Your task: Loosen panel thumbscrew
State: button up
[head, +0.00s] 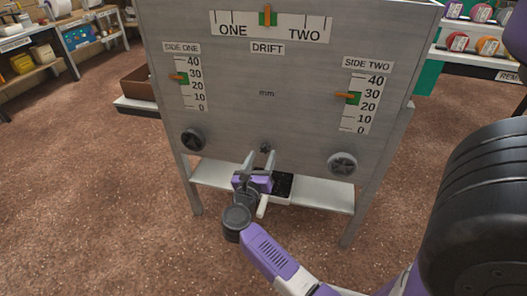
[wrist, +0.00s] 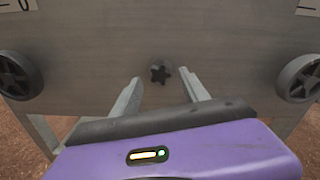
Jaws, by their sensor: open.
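The panel thumbscrew (head: 265,148) is a small dark star-shaped knob low in the middle of the grey panel (head: 230,120). In the wrist view the thumbscrew (wrist: 160,74) sits a little above and between my fingertips. My gripper (head: 260,155) is open, with one finger to each side and nothing between them. It points at the panel, and in the wrist view the gripper (wrist: 164,86) shows its fingers apart from the thumbscrew. How much gap is left to the panel is hard to tell.
A dark handwheel (head: 193,139) is at the panel's lower left and another handwheel (head: 342,163) at its lower right. A pale shelf (head: 325,192) with a black tray (head: 284,184) lies below the panel. Gauges with orange pointers fill the upper panel. Brown floor around the stand is clear.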

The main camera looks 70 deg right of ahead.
jog(key=shift+d, duration=1.35)
jog(key=shift+c, duration=0.4)
grip_shut()
jog(key=shift+o, duration=0.4)
grip_release()
jog(key=shift+a, duration=0.15)
jog(key=shift+s+a+p, duration=0.1)
jog(key=shift+a+p, duration=0.2)
jog(key=shift+a, duration=1.6)
